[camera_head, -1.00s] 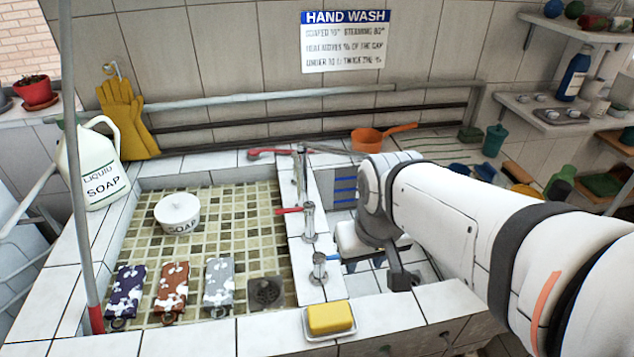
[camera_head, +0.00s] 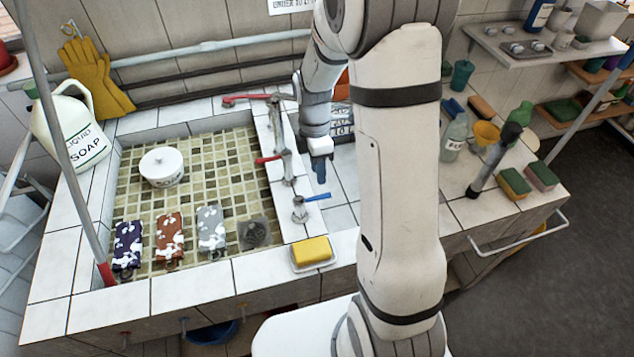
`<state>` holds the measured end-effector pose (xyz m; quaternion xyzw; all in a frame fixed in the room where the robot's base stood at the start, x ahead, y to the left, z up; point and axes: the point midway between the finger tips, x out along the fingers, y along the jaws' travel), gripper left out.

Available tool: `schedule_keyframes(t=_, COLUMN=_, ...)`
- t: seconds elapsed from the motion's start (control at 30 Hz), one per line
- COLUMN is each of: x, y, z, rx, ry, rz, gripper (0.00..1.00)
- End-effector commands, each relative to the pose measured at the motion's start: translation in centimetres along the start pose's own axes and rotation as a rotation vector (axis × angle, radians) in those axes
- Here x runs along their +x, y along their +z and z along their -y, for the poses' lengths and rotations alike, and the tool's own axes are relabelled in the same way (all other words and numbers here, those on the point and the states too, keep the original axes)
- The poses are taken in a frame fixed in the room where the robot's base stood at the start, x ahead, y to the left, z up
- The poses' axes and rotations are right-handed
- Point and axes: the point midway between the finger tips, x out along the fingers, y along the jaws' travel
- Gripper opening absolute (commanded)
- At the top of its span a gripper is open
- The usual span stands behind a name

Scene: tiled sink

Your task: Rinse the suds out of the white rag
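The palest rag, light grey-white (camera_head: 212,228), lies flat in the tiled basin (camera_head: 240,165) with white suds on it. It is the rightmost of three sudsy rags, beside a brown-red rag (camera_head: 169,235) and a purple rag (camera_head: 128,244). My gripper (camera_head: 320,172) points down over the tiled ledge right of the taps, well away from the rags. Its fingers are small and partly dark, so I cannot tell whether it is open. A tap with a red handle (camera_head: 268,159) and one with a blue handle (camera_head: 316,197) stand on the basin's right ledge.
A white soap pot (camera_head: 162,166) sits in the basin. A yellow soap bar (camera_head: 312,250) lies on the front ledge. A liquid soap jug (camera_head: 72,125) stands at the left. Bottles and sponges (camera_head: 514,183) occupy the right counter. A pole (camera_head: 70,150) rises at the basin's left.

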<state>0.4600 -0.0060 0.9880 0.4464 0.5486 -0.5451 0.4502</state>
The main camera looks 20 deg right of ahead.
Motion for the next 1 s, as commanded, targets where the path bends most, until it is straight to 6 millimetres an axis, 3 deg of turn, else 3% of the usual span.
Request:
schedule_keyframes(t=0.43, x=6.3, y=0.1, z=0.1, rx=0.003, ry=-0.002, rz=0.0, gripper=0.34)
schedule_keyframes(t=0.8, x=7.1, y=0.1, z=0.1, rx=0.005, ry=0.001, rz=0.0, gripper=0.34)
schedule_keyframes(t=1.0, x=7.0, y=0.1, z=0.1, rx=0.005, ry=0.001, rz=-0.001, gripper=0.19)
